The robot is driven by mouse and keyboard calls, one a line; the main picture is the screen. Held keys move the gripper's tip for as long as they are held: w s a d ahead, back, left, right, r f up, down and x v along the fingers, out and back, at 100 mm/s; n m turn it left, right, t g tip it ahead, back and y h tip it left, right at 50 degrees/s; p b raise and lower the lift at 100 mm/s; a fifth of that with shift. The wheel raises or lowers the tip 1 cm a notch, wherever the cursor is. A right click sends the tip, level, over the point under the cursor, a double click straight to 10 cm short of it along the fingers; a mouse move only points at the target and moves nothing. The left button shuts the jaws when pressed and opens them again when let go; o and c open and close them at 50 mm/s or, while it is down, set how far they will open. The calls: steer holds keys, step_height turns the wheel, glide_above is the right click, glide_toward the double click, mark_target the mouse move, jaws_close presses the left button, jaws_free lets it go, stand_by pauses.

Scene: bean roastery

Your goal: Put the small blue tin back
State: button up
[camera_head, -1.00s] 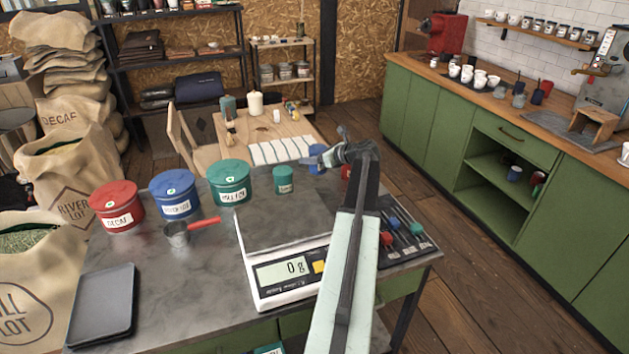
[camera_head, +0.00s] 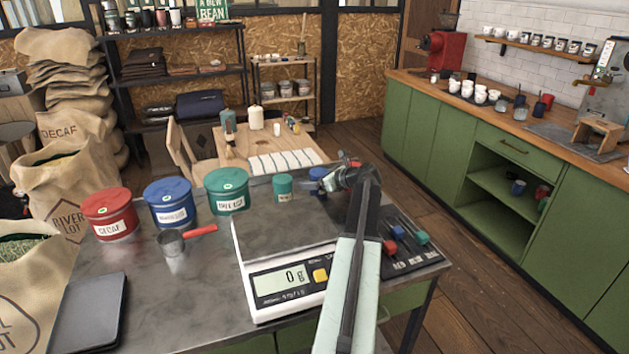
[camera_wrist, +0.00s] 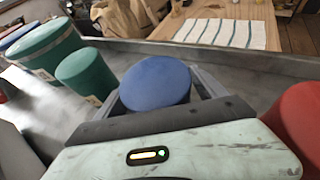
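The small blue tin (camera_head: 317,183) is at the back of the grey worktop, right of the small green tin (camera_head: 284,188). In the wrist view the blue tin (camera_wrist: 155,82) sits upright between my two fingers, with the green tin (camera_wrist: 84,76) to its left. My gripper (camera_head: 330,178) reaches it from the right and appears shut on it. I cannot tell whether its base touches the worktop. A small red tin (camera_wrist: 298,120) shows at the right in the wrist view; in the head view my gripper mostly hides it.
Large red (camera_head: 109,214), blue (camera_head: 171,203) and green (camera_head: 227,191) tins stand left. A scoop (camera_head: 173,242) lies before them. The scale (camera_head: 290,284) reads 0 g. A wooden table (camera_head: 262,140) stands behind.

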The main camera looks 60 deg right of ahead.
steer(key=shift+r, duration=0.25)
steer(key=d+p+v, duration=0.1)
steer(key=p+v, duration=0.4)
steer(key=v, duration=0.7)
steer(key=shift+a, duration=0.45)
